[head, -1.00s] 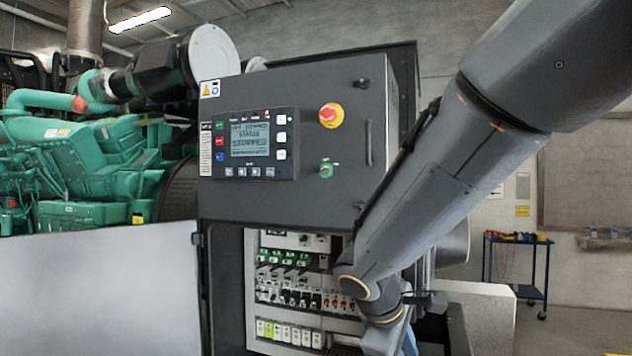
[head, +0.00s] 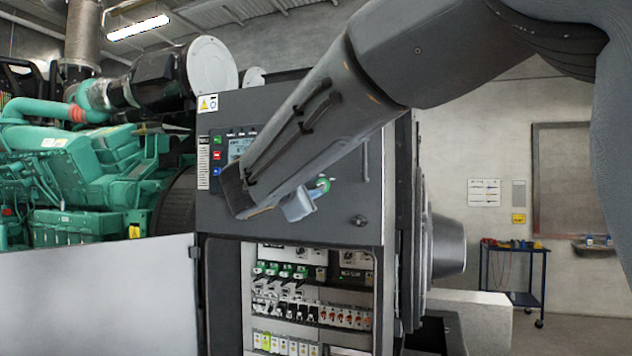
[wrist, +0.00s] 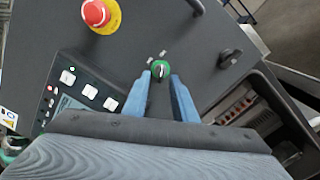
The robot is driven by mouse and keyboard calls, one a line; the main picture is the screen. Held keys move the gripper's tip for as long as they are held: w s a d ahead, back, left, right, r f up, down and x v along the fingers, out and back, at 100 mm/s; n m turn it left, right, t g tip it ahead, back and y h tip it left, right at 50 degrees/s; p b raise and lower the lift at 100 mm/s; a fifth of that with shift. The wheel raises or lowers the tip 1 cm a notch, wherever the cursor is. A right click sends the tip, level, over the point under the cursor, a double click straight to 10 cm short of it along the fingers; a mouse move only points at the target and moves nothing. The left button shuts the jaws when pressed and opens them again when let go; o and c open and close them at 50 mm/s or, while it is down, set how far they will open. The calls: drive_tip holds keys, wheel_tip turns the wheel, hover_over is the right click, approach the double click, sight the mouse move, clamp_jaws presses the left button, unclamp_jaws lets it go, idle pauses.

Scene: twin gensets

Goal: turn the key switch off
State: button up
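The key switch is a small round green knob with a pale bar on its face, on the dark control panel door. It lies between and just past the two blue fingertips in the wrist view, where the key switch (wrist: 160,71) has small labels above and beside it. In the head view the key switch (head: 323,184) shows beside the blue fingers, partly covered by my arm. My gripper (wrist: 160,84) is open, one finger on each side of the knob. Contact with the knob cannot be told. My gripper (head: 308,198) is in front of the panel in the head view.
A red emergency stop on a yellow ring (wrist: 99,15) is near the switch. The display unit (wrist: 75,108) with its buttons is also close by. A black door handle (wrist: 228,57) stands out opposite. Below is an open breaker cabinet (head: 310,300) with a grey door (head: 100,295).

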sight(319, 186)
drive_tip(key=shift+p+x, duration=0.5)
drive_tip(key=shift+x, duration=0.95)
drive_tip(key=shift+c, duration=0.4)
clamp_jaws()
drive_tip(key=shift+f+n, duration=0.1)
drive_tip(key=shift+n, duration=0.2)
drive_tip(key=shift+n+b, duration=0.35)
drive_tip(key=shift+n, duration=0.55)
drive_tip(key=n, duration=0.3)
drive_tip(key=shift+n, duration=0.4)
drive_tip(key=n+p, duration=0.1)
drive_tip(key=n, duration=0.4)
drive_tip(key=shift+n+p, duration=0.3)
drive_tip(key=shift+p, duration=0.1)
